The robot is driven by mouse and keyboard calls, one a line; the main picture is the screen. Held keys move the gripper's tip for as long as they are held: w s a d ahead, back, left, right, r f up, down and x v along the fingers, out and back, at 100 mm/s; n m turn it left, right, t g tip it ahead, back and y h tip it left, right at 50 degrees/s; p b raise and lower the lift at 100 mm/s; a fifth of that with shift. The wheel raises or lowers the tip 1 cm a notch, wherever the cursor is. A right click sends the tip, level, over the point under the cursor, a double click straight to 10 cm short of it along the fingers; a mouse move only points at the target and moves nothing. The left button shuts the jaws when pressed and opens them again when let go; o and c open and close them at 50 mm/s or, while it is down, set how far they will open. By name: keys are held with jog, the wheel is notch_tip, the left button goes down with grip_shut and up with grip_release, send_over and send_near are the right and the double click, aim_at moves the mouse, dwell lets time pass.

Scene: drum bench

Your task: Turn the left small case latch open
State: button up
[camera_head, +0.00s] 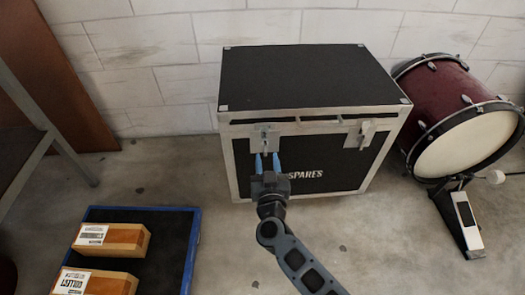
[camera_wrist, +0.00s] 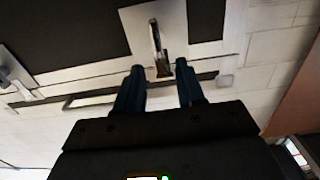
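The black case with metal edges (camera_head: 312,78) stands against the wall, its lid shut. Its left latch (camera_head: 264,135) is a pale metal plate with a small upright lever on the front, near the lid seam. In the wrist view the latch plate (camera_wrist: 140,22) is at the top centre, with its lever pointing towards my fingers. My gripper (camera_head: 268,162) is open just in front of this latch. In the wrist view its two dark fingers (camera_wrist: 160,78) are on either side of the lever's end, with gaps visible. I cannot tell whether either finger touches it.
A second latch (camera_head: 361,134) is on the case's right side. A red drum (camera_head: 440,92) with a pedal (camera_head: 464,222) stands at the right. Bare floor lies between.

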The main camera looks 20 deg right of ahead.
aim_at(266, 147)
jog(key=shift+b+x, duration=0.95)
jog(key=shift+x, duration=1.8)
jog(key=shift+c, duration=0.3)
grip_shut()
